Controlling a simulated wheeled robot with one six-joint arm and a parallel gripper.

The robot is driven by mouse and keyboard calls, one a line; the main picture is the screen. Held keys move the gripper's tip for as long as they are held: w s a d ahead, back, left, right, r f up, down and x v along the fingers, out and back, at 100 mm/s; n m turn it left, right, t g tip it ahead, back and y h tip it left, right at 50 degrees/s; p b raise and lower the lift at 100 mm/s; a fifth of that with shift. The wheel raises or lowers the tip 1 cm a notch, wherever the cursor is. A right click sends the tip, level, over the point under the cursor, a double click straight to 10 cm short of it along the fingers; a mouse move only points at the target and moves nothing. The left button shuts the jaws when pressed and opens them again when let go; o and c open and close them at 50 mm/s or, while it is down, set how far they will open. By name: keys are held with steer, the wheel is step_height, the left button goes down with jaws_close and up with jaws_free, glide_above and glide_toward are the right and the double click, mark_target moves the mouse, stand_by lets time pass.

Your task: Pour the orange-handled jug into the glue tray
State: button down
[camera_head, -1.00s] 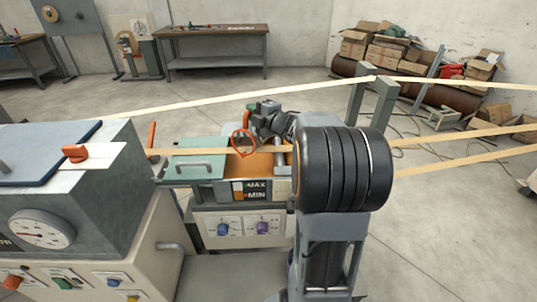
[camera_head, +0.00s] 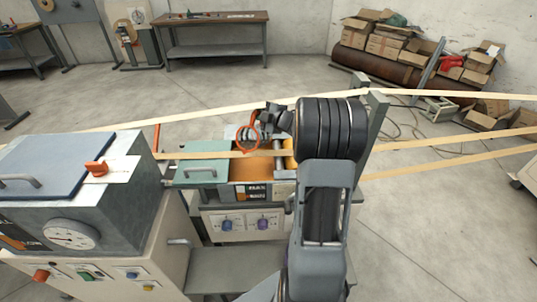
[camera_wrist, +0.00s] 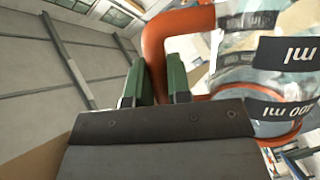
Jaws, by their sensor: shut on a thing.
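The jug (camera_wrist: 262,60) is clear with black ml markings and an orange handle (camera_wrist: 153,50). It fills the right of the wrist view. My gripper (camera_wrist: 155,88) is shut on the orange handle. In the head view the jug (camera_head: 247,139) is small, with its orange ring showing, held by my gripper (camera_head: 270,118) just above and behind the glue tray. The glue tray (camera_head: 252,189) holds orange-brown liquid and has a level mark panel on its front. A green lid with a handle (camera_head: 203,172) covers its left part. I cannot tell the jug's contents.
Paper strips (camera_head: 450,150) run across the scene, one passing over the tray. A grey machine box with a gauge (camera_head: 72,235) stands left. Two grey posts (camera_head: 374,125) stand right. Boxes (camera_head: 385,42) lie at the back right.

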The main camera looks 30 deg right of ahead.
steer(key=shift+w+d+r+m+p, duration=0.15)
steer(key=shift+d+r+m+p, duration=0.15)
steer(key=shift+p, duration=0.75)
steer(key=p, duration=0.1)
steer(key=m+p, duration=0.1)
steer(key=p, duration=0.1)
steer(key=shift+w+d+f+g, duration=0.1)
steer(key=shift+w+d+g, duration=0.2)
steer(key=shift+d, duration=0.1)
steer(key=p, duration=0.1)
steer(key=d+m+p, duration=0.1)
steer(key=p, duration=0.1)
steer(key=shift+w+f+g+y, duration=0.25)
steer(key=shift+f+g+y, duration=0.05)
steer(key=shift+f+y, duration=0.1)
steer(key=shift+f+m, duration=0.25)
steer(key=shift+m, duration=0.05)
steer(key=shift+p, duration=0.3)
